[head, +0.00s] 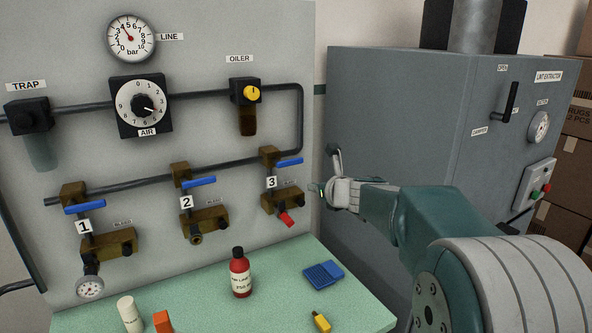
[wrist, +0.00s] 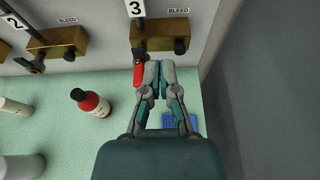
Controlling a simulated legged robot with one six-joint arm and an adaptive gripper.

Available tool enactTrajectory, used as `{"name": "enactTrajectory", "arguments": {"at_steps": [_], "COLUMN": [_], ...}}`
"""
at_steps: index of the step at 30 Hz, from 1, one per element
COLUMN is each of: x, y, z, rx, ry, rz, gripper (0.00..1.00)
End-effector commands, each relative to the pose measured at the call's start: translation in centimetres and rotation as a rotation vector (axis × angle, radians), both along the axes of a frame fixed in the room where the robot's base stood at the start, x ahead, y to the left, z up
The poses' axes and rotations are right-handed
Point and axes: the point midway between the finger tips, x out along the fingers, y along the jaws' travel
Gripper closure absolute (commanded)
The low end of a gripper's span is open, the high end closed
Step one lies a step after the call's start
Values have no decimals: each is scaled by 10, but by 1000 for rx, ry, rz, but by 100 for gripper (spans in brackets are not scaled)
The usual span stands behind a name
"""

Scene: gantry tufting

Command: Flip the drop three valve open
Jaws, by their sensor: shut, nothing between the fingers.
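Drop three hangs from the lower pipe on the panel, marked by a "3" label (head: 271,182). Its blue valve lever (head: 289,162) lies nearly level, crosswise to the vertical drop, tilted slightly up to the right. Below is a brass bleed block (head: 283,203) with a red fitting (head: 287,219); the wrist view shows the block (wrist: 163,31) and the red fitting (wrist: 139,74) too. My gripper (head: 325,190) is right of drop three, lower than the lever. In the wrist view my gripper (wrist: 160,66) is shut and empty, beside the red fitting. The lever is out of the wrist view.
Drops one and two have blue levers (head: 84,207) (head: 198,181), also crosswise. A green bench (head: 270,290) below holds a red bottle (head: 240,273), a blue pad (head: 323,275) and small items. A grey lint extractor cabinet (head: 400,110) stands close on the right.

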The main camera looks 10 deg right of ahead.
Motion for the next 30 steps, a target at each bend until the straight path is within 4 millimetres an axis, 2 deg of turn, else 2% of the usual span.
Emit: {"name": "enactTrajectory", "arguments": {"at_steps": [7, 22, 24, 30], "x": [14, 91, 90, 90], "y": [3, 30, 29, 29], "z": [-7, -35, -23, -2], "rx": [-1, -4, -4, -4], "ry": [3, 2, -5, -2], "rz": [2, 3, 2, 2], "gripper": [100, 100, 100, 100]}}
